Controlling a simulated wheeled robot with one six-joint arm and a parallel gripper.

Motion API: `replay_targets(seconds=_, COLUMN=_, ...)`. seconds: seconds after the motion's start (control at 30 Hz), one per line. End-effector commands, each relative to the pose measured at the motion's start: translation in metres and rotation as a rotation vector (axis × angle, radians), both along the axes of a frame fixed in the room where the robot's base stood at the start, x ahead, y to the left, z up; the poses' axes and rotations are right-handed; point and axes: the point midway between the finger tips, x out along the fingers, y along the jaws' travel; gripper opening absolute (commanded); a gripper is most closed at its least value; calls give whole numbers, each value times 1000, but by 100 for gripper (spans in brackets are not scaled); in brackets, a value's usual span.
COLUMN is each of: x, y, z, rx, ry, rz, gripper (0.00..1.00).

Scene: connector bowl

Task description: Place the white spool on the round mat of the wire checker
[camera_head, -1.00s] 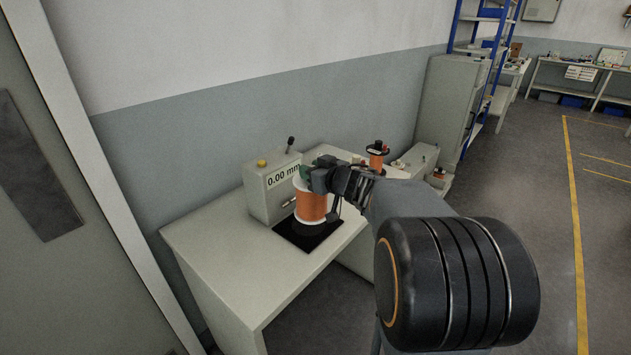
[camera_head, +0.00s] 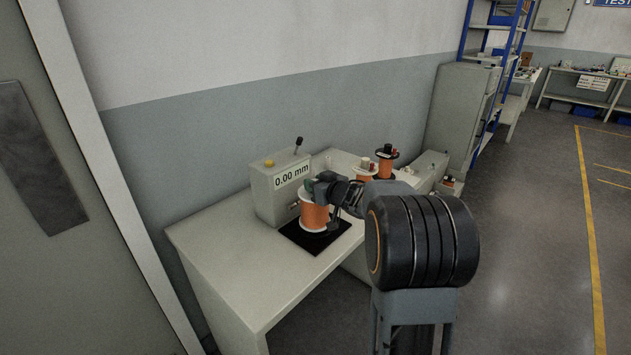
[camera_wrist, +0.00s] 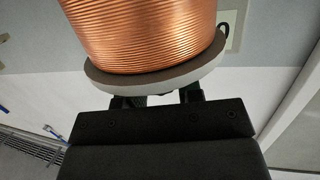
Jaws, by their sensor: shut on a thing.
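The white spool (camera_head: 314,214), wound with copper wire, stands upright over the black square pad (camera_head: 290,230) in front of the wire checker (camera_head: 283,190). The checker's display reads 0.00 mm. My gripper (camera_head: 320,185) is shut on the spool at its upper flange. In the wrist view, the copper winding (camera_wrist: 145,30) and a pale flange (camera_wrist: 165,80) fill the space in front of my gripper (camera_wrist: 155,98). The round mat is hidden beneath the spool, and I cannot tell whether the spool's base touches it.
A black-flanged copper spool (camera_head: 385,164) and another orange-wound spool (camera_head: 366,173) stand farther back on the table (camera_head: 225,250). A grey cabinet (camera_head: 460,115) and blue shelving (camera_head: 499,70) stand beyond. The table's front left part is clear.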

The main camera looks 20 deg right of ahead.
Motion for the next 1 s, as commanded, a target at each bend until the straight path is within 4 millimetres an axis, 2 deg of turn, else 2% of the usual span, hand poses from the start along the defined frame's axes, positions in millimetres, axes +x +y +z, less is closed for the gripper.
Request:
replay_targets(seconds=0.1, x=0, y=0, z=-12, rx=1, ry=-7, rz=1, gripper=0)
replay_targets(seconds=0.57, x=0, y=0, z=-16, rx=-1, ry=-8, rz=1, gripper=0)
replay_targets(seconds=0.6, x=0, y=0, z=-20, rx=-1, ry=-1, rz=0, gripper=34)
replay_targets(seconds=0.87, x=0, y=0, z=-19, rx=0, ry=-1, rz=0, gripper=59)
replay_targets(seconds=1.0, x=0, y=0, z=-19, rx=0, ry=-1, rz=0, gripper=59)
